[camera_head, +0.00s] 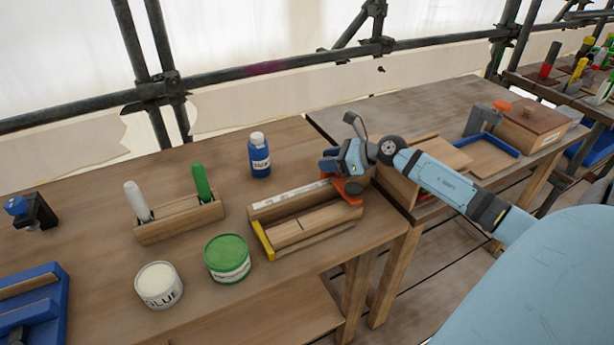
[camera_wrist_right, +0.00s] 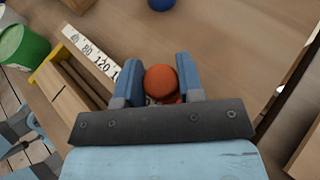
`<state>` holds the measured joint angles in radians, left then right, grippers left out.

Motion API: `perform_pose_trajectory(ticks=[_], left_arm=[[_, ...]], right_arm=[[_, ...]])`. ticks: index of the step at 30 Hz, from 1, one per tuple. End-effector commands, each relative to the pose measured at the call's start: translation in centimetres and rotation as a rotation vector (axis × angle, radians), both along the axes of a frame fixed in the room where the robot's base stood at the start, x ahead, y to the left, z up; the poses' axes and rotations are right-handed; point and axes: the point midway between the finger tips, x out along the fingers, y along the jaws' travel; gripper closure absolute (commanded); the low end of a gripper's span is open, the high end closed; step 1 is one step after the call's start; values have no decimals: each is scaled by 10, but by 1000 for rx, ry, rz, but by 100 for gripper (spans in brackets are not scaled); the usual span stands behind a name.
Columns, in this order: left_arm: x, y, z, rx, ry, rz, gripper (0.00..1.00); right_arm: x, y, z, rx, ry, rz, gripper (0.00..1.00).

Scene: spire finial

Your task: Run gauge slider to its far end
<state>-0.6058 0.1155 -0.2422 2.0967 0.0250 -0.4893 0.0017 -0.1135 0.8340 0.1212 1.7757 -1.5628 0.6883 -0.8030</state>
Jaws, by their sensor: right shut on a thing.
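The gauge (camera_head: 300,222) is a wooden trough on the near table with a yellow stop (camera_head: 263,240) at its left end and a white printed scale (camera_head: 290,193) along its back. Its orange slider (camera_head: 353,187) is at the right end of the scale. In the right wrist view the slider's round orange knob (camera_wrist_right: 161,82) sits between the two blue fingers. My right gripper (camera_head: 338,165) is shut on this knob and hides part of the slider. Scale numbers run toward the fingers in the wrist view. My left gripper is out of view.
A blue bottle (camera_head: 259,155) stands behind the gauge. A green tin (camera_head: 227,258), a glue pot (camera_head: 159,285) and a wooden marker holder (camera_head: 180,218) stand left of it. A second table (camera_head: 410,112) with a wooden box (camera_head: 530,124) adjoins on the right.

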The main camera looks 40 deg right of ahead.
Motion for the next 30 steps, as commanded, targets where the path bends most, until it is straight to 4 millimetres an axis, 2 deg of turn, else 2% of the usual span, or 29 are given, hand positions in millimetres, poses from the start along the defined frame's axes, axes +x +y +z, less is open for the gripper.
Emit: perform_pose_trajectory(ticks=[1,6,19,20,22,23,30], left_arm=[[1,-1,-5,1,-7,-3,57],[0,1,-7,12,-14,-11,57],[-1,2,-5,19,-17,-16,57],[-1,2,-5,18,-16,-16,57],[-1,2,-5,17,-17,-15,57],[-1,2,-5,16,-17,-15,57],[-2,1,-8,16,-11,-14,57]], right_arm=[[-2,-9,-4,-2,1,-1,100],[-6,-25,-2,-1,2,-1,100],[-7,-29,0,0,1,0,100],[-7,-29,0,0,1,0,58],[-7,-29,0,0,1,0,42],[-7,-29,0,0,1,0,40],[-7,-29,0,0,1,0,40]])
